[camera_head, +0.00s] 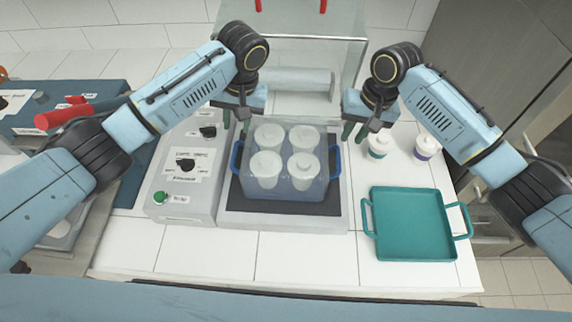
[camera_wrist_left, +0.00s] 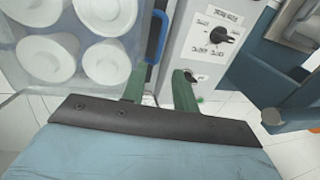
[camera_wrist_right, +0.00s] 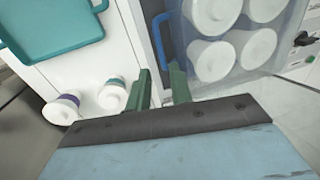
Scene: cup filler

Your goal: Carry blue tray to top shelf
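The blue tray (camera_head: 284,188) is a see-through bin with a blue handle at each end. It holds several white lidded cups (camera_head: 268,165) and sits on the dark plate of the filler machine. My left gripper (camera_head: 237,122) is open and empty above the tray's left handle (camera_head: 236,158); in the left wrist view that handle (camera_wrist_left: 157,36) shows just beyond the fingertips. My right gripper (camera_head: 354,132) is open and empty above the right handle (camera_head: 335,160); in the right wrist view that handle (camera_wrist_right: 163,38) lies ahead of the fingers. Neither gripper visibly touches the tray.
An empty teal tray (camera_head: 412,222) lies at the right. Two small white cups, one with a green band (camera_head: 378,147) and one with a purple band (camera_head: 427,148), stand behind it. A control box (camera_head: 183,170) is left of the blue tray. A glass enclosure (camera_head: 300,60) stands behind.

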